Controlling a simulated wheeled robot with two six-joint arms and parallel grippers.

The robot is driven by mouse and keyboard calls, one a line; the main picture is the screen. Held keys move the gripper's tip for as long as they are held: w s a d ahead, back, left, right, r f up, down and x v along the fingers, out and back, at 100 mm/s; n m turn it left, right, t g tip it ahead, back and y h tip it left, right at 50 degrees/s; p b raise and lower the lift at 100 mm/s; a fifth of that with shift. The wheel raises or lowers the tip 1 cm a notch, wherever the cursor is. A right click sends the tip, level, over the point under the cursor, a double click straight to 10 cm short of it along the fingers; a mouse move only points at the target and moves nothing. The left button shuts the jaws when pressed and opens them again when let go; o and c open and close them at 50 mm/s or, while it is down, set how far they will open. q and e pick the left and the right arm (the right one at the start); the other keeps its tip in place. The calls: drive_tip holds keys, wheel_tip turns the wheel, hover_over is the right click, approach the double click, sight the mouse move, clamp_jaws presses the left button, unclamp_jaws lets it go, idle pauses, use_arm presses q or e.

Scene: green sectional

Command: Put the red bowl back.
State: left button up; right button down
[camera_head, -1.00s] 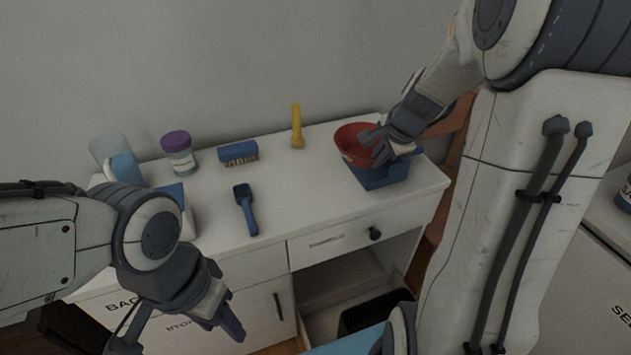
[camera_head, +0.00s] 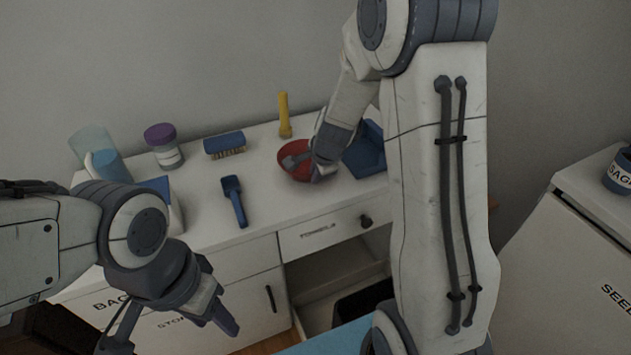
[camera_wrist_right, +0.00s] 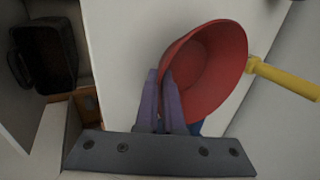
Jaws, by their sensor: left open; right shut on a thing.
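The red bowl (camera_head: 288,150) is over the white counter top, left of the blue tray (camera_head: 368,158). My right gripper (camera_head: 306,164) is shut on the bowl's rim on its right side. In the right wrist view the two fingers (camera_wrist_right: 168,100) pinch the wall of the bowl (camera_wrist_right: 215,65). I cannot tell whether the bowl's base touches the counter. The bowl looks empty where its inside shows. My right arm hides part of the tray. My left gripper (camera_head: 222,318) is open and empty in front of the cabinet, away from the bowl.
On the counter (camera_head: 285,198) are a blue brush (camera_head: 224,143), a blue scoop (camera_head: 235,200), a yellow upright tool (camera_head: 285,115), a purple-lidded jar (camera_head: 163,148) and a clear container (camera_head: 95,150). An open compartment with a black bin (camera_head: 362,300) is below.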

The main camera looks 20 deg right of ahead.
use_arm(q)
drive_tip(key=shift+f, duration=0.15)
use_arm(e)
drive_tip(key=shift+f, duration=0.15)
use_arm(q)
drive_tip(key=shift+f, duration=0.1)
use_arm(e)
drive_tip(key=shift+f, duration=0.15)
drive_tip(key=c, duration=1.5)
unclamp_jaws()
drive_tip(key=shift+f, duration=0.1)
drive_tip(key=o, duration=0.5)
drive_tip(key=shift+c, duration=0.2)
drive_tip(key=shift+r, duration=0.2)
